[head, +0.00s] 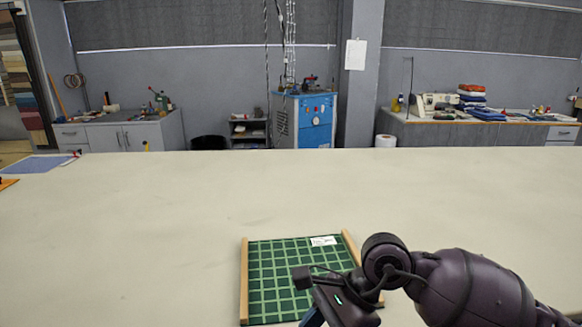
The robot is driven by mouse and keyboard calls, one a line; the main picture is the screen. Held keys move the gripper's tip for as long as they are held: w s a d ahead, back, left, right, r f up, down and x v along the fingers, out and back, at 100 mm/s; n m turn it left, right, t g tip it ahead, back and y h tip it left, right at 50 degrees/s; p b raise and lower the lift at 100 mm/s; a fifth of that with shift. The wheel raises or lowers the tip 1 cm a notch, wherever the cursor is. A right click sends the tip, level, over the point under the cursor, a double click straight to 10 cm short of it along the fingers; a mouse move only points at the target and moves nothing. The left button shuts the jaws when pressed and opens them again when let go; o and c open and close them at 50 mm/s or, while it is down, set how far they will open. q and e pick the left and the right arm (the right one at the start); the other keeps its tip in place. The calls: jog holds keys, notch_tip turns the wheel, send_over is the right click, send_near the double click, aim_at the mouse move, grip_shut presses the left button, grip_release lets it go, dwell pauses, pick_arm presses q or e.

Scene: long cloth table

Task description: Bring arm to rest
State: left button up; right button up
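My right arm comes in from the lower right of the head view. Its wrist and gripper body (338,298) hang over the right part of a green checked cloth (274,270). The fingers point down and run past the bottom edge of the picture, so whether they are open or shut does not show. The cloth lies flat between two wooden strips and has a small white label (323,241) at its far right corner. My arm hides its near right part. My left arm and gripper are not in view.
The long pale cloth table (140,230) is bare to the left of the green cloth and beyond it. A blue cloth piece (38,164) and an orange item (7,183) lie at its far left. Cabinets and a blue machine (304,120) stand behind the table.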

jog(key=s+a+r+m+y, duration=0.4)
jog(key=a+r+y, duration=0.1)
jog(key=y, duration=0.3)
jog(key=w+d+r+m+t+y, duration=0.2)
jog(key=w+d+r+m+t, duration=0.15)
jog(key=m+t, duration=0.55)
jog(key=w+d+r+m+t+y, duration=0.2)
jog(key=r+m+t, duration=0.2)
jog(key=m+t, duration=0.55)
jog(key=d+f+m+t+h, duration=0.1)
jog(key=d+f+m+h, duration=0.5)
jog(key=d+m+h, duration=0.5)
jog(key=d+f+m+h, duration=0.5)
jog(key=f+m+h, duration=0.25)
jog(key=m, duration=0.75)
jog(key=s+d+f+m+g+h, duration=0.1)
jog(key=s+d+f+m+g, duration=0.3)
jog(key=s+f+g, duration=0.55)
jog(key=s+d+f+m+g+h, duration=0.15)
jog(key=s+f+m+g, duration=0.35)
jog(key=s, duration=0.7)
jog(key=w+f+t+y, duration=0.1)
jog(key=w+f+t, duration=0.6)
jog(key=f, duration=0.4)
jog(key=shift+w+d+t+y, duration=0.15)
jog(key=shift+d+t+y, duration=0.2)
jog(key=shift+t, duration=0.45)
